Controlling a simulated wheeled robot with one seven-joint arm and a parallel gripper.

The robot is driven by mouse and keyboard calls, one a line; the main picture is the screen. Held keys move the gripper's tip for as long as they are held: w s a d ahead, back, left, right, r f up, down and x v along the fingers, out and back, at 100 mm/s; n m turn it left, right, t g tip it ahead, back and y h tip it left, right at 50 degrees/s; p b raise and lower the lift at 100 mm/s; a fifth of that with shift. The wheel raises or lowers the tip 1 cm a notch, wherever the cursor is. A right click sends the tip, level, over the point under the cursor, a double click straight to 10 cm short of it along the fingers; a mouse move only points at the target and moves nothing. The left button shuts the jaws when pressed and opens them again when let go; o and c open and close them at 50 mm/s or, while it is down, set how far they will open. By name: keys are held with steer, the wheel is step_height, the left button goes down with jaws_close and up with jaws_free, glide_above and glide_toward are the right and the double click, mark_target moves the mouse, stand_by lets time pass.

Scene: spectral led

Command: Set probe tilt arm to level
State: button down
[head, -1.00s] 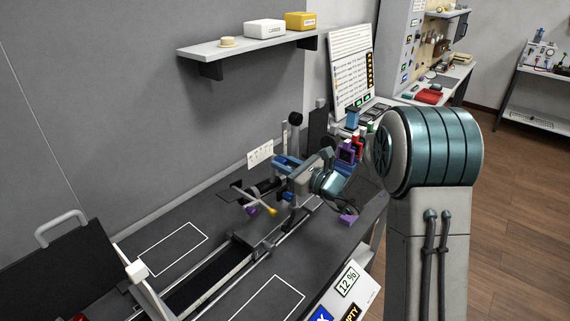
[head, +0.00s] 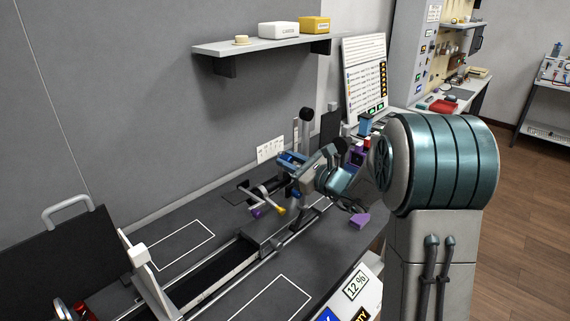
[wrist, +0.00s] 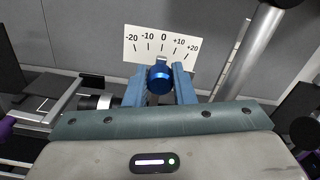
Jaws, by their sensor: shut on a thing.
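The probe tilt arm shows in the wrist view as a round blue knob (wrist: 160,79) with a short pale pointer above it. The pointer tip stands just below the 0 of a white scale card (wrist: 163,44) marked from -20 to +20. My gripper (wrist: 161,85) has its two blue fingers on either side of the knob, shut on it. In the head view my gripper (head: 297,164) is at the fixture by the wall, and the card (head: 270,149) is just behind it. The knob is too small to make out there.
A rail (head: 222,270) runs along the dark bench near the fixture. A grey post (wrist: 246,50) stands to the right of the card. Outlined bench areas (head: 180,244) are clear. A shelf (head: 262,45) hangs above.

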steer(key=c, duration=1.2)
jaws_free()
steer(key=shift+d, duration=0.1)
steer(key=b+v, duration=0.2)
steer(key=v, duration=1.1)
steer(key=shift+s+d, duration=0.25)
steer(key=shift+s, duration=0.05)
